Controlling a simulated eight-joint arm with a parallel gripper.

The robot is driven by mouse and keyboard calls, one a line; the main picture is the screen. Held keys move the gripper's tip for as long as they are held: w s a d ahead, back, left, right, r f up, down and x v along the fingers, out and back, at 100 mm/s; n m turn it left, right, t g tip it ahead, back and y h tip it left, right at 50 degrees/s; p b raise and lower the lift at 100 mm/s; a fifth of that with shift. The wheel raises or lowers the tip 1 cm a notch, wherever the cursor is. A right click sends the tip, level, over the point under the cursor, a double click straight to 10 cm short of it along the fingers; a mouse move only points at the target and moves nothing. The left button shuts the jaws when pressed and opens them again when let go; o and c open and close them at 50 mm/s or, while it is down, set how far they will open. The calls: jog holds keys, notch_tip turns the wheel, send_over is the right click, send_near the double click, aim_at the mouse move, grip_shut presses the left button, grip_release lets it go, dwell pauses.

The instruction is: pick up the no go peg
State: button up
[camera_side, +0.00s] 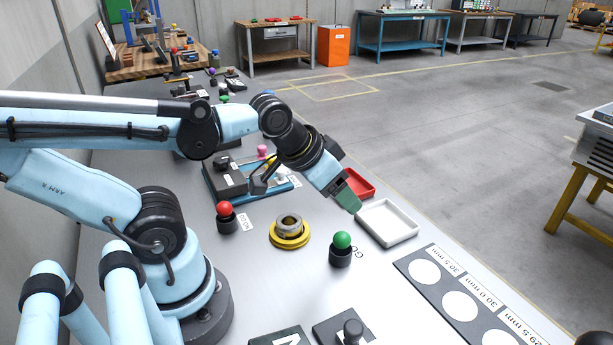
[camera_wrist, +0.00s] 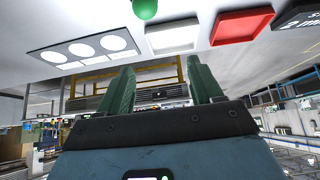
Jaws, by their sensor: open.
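The no go peg (camera_side: 226,216) has a red ball top and a dark round base, and stands upright on the grey table beside a white label reading NO GO. The wrist view does not show it. My gripper (camera_side: 348,193) is in the air near the white tray, well to the right of the red-topped peg. In the wrist view my gripper (camera_wrist: 162,88) has its two green fingers apart with nothing between them. A similar peg with a green ball (camera_side: 341,248) stands by a GO label, and its green top (camera_wrist: 145,8) shows at the wrist view's upper edge.
A ring on a yellow base (camera_side: 290,238) stands between the two pegs. A white tray (camera_side: 387,223) and a red tray (camera_side: 359,184) lie right of it. A blue-framed fixture (camera_side: 215,191) stands behind the red-topped peg. A dark plate with white circles (camera_side: 458,307) lies front right.

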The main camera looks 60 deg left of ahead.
jog(key=n+g+y, duration=0.2)
jog(key=n+g, duration=0.2)
jog(key=g, duration=0.4)
send_near(223, 204)
jog(key=shift+s+a+f, duration=0.1)
jog(key=shift+a+f, duration=0.2)
jog(key=shift+f, duration=1.35)
jog(key=shift+s+a+f, duration=0.1)
jog(key=shift+a+f, duration=0.2)
jog(key=shift+f, duration=1.3)
jog(key=shift+s+a+f, duration=0.1)
jog(key=shift+a+f, duration=0.15)
jog(key=shift+f, duration=1.4)
jog(key=c, duration=1.1)
jog(key=shift+r, duration=0.2)
